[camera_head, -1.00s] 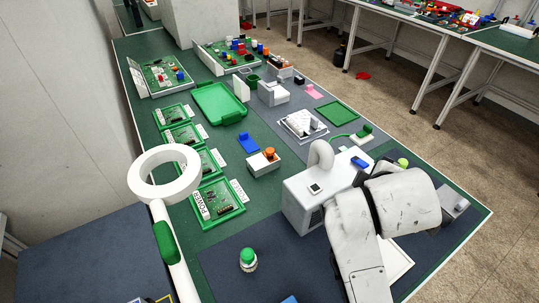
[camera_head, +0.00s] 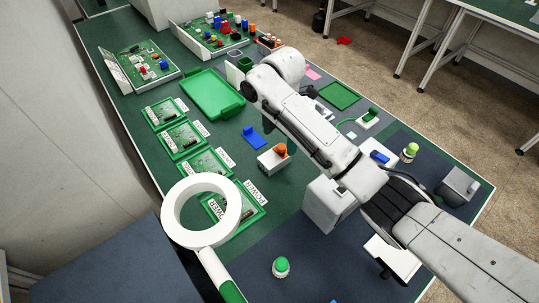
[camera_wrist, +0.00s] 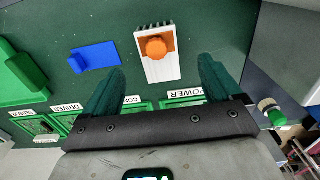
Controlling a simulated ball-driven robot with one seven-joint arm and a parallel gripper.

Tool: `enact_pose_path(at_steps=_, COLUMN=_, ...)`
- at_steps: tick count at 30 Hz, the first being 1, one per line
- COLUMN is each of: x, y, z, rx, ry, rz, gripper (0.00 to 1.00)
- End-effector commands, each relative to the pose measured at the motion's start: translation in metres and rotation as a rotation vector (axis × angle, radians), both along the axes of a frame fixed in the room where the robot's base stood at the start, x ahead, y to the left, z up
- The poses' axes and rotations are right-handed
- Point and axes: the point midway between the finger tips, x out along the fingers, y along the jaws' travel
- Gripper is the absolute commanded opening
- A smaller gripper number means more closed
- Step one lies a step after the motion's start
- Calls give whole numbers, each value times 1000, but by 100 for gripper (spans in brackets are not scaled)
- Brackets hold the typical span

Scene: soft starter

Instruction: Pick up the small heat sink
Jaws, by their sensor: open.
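A small white block with dark fins and an orange knob on top, which looks like the small heat sink (camera_head: 269,163), stands on the green table near the row of green-framed boards. In the wrist view the heat sink (camera_wrist: 160,71) lies ahead of my gripper (camera_wrist: 160,88), a little above the gap between the fingers in the picture. My gripper is open, with its two dark green fingers wide apart and nothing between them.
A blue part (camera_head: 251,138) lies beside the block; it also shows in the wrist view (camera_wrist: 94,57). Boards in green frames (camera_head: 181,140) line the left side. A white ring on a stem (camera_head: 201,181) stands in front. A green tray (camera_head: 212,92) lies farther back. A green button (camera_head: 281,267) stands near the front.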

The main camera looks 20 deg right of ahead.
Motion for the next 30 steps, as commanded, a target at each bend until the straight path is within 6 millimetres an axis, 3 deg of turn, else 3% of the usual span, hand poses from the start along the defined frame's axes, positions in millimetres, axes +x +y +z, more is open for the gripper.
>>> enact_pose_path(at_steps=3, x=-1, y=0, z=-18, rx=-1, ry=2, rz=-3, gripper=92)
enact_pose_path(at_steps=11, x=0, y=0, z=-37, rx=-1, ry=0, rz=-4, gripper=92)
enact_pose_path(at_steps=19, x=2, y=-1, z=-75, rx=-2, ry=0, rz=-2, gripper=92)
enact_pose_path(at_steps=30, x=2, y=0, z=-84, rx=0, ry=-2, rz=-2, gripper=90)
